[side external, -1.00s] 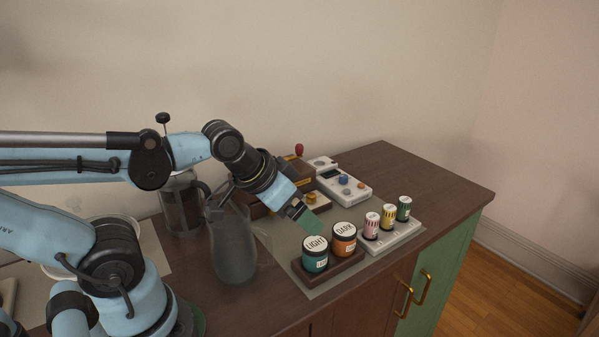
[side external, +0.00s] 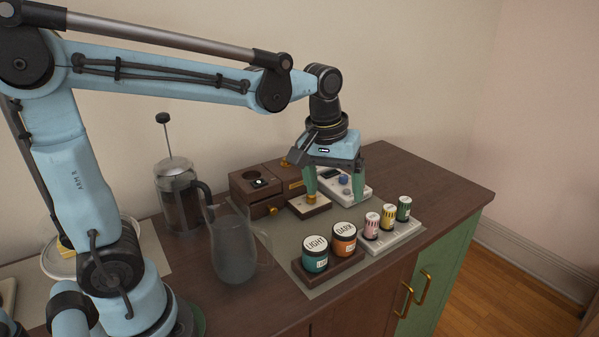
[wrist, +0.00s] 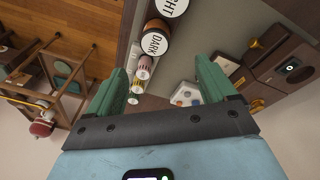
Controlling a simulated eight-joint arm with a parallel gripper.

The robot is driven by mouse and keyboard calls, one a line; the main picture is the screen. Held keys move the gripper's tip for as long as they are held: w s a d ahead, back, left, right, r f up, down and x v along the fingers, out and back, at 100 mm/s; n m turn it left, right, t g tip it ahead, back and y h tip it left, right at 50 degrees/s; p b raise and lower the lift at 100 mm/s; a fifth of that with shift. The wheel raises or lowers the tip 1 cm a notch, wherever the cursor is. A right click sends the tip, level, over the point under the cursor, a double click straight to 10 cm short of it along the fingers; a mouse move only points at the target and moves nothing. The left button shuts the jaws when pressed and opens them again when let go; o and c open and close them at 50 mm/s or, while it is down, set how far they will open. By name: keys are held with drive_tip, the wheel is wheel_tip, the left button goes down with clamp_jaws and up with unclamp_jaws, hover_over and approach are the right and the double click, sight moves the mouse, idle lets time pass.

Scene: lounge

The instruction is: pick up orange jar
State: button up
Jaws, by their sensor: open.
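The orange jar (side external: 343,241) has a dark lid with a white label reading DARK. It stands upright in a dark wooden tray (side external: 335,275), beside the teal jar (side external: 315,256) labelled LIGHT. My gripper (side external: 334,192) is open and empty, pointing down above the counter, behind the jars and apart from them. In the wrist view the orange jar (wrist: 156,38) shows near the top, beyond the green fingertips (wrist: 162,66); the LIGHT jar (wrist: 170,5) is partly cut off there.
A white rack (side external: 393,235) with several small striped jars stands right of the tray. A white device (side external: 352,186) and a wooden drawer box (side external: 258,188) are behind. A glass pitcher (side external: 232,248) and a French press (side external: 179,200) stand left. The counter's right end is clear.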

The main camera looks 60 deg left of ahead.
sight(345, 229)
drive_tip(key=w+n, duration=0.1)
drive_tip(key=w+f+n+g, duration=0.1)
drive_tip(key=w+g, duration=0.1)
drive_tip(key=shift+w+d+f+n, duration=0.2)
drive_tip(key=shift+w+f+n, duration=0.15)
drive_tip(key=shift+w+n, duration=0.05)
wheel_tip(345, 229, down, 6)
drive_tip(key=shift+f, duration=0.1)
drive_tip(key=shift+s+d+f, duration=0.1)
drive_tip(key=shift+s+f, duration=0.1)
drive_tip(key=shift+f, duration=1.25)
drive_tip(key=shift+s+d+f, duration=0.1)
drive_tip(key=shift+s+f, duration=0.05)
drive_tip(key=shift+f, duration=1.25)
drive_tip(key=c, duration=1.2)
